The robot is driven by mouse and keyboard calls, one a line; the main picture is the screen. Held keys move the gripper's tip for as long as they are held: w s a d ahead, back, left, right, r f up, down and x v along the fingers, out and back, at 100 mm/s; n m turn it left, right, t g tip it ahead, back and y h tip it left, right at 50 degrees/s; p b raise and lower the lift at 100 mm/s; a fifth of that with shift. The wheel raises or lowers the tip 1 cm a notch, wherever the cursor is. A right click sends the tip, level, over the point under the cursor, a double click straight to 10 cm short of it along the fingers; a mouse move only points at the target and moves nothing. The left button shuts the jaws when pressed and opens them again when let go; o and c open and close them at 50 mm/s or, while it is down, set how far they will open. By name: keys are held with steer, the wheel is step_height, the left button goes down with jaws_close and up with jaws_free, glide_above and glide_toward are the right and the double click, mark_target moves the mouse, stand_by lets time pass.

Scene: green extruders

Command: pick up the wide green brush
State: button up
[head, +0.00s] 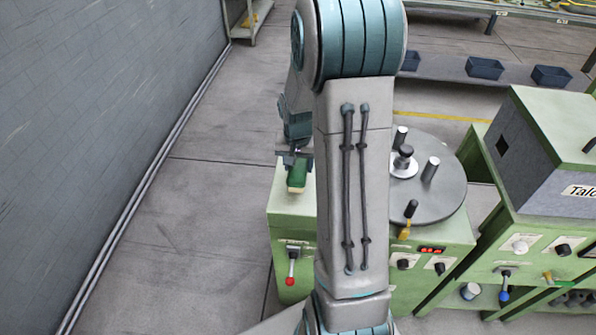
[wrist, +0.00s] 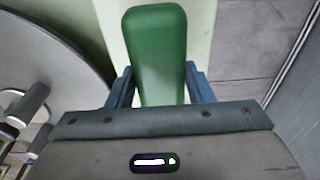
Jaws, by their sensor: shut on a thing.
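The wide green brush (wrist: 157,50) is a green block between the two blue fingers of my gripper (wrist: 160,85) in the wrist view. My gripper is shut on it. In the head view the green brush (head: 298,172) hangs under my gripper (head: 296,158), at the left end of the green machine, with a pale strip along its lower edge. I cannot tell whether the brush touches the machine top beneath it. My arm hides part of the machine.
The green machine (head: 290,228) carries a grey round table (head: 440,195) with upright posts, right of my gripper. Floor (head: 180,240) is open at the left, up to a grey wall (head: 90,110).

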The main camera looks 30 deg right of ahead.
steer(key=s+d+r+b, duration=0.1)
steer(key=s+d+r, duration=0.4)
steer(key=d, duration=0.5)
step_height(320, 180, up, 3)
steer(key=shift+d+f+b, duration=0.2)
steer(key=shift+d+b, duration=0.05)
steer(key=shift+b, duration=0.05)
steer(key=shift+s, duration=0.1)
steer(key=shift+o, duration=0.8)
